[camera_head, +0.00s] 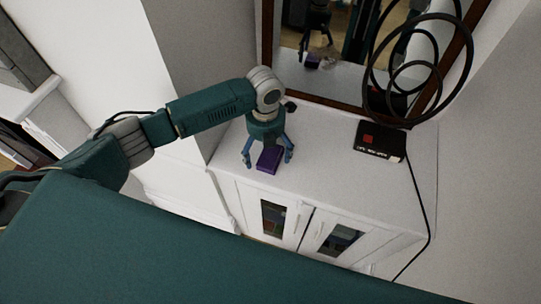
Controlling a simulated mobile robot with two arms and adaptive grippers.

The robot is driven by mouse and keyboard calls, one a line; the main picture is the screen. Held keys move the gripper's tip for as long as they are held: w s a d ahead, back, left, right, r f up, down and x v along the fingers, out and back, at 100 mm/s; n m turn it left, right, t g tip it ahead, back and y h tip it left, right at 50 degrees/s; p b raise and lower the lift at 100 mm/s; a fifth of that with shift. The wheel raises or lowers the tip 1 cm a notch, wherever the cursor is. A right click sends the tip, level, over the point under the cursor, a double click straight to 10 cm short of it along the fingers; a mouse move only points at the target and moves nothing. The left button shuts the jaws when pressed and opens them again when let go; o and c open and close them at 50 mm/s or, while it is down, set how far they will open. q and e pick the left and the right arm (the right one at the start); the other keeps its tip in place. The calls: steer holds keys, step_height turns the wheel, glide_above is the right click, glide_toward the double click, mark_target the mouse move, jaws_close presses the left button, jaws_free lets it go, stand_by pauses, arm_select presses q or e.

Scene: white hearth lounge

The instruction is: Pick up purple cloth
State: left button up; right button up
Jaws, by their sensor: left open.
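The purple cloth (268,159) is a small, folded, box-like piece. It lies on the white top of a cabinet (322,170), near its front left part. My left gripper (268,157) points down over the cloth. Its fingers are spread wide, one at each side of the cloth, and the gripper is empty. I cannot tell whether the fingertips touch the cabinet top. My right gripper is not in view.
A black box (381,141) with a red square stands to the right on the cabinet. Behind it are a black ring sculpture (418,62) and a framed mirror (340,80), which reflects my arm. A black cable (421,200) hangs down the right side. The cabinet top between cloth and box is clear.

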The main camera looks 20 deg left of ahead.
arm_select(q)
steer(key=c, duration=1.2)
steer(key=shift+c, duration=0.2)
steer(key=shift+r, duration=0.1)
step_height(320, 180, up, 10)
steer(key=p, duration=1)
step_height(320, 180, up, 10)
glide_above(266, 154)
steer(key=shift+d, duration=0.1)
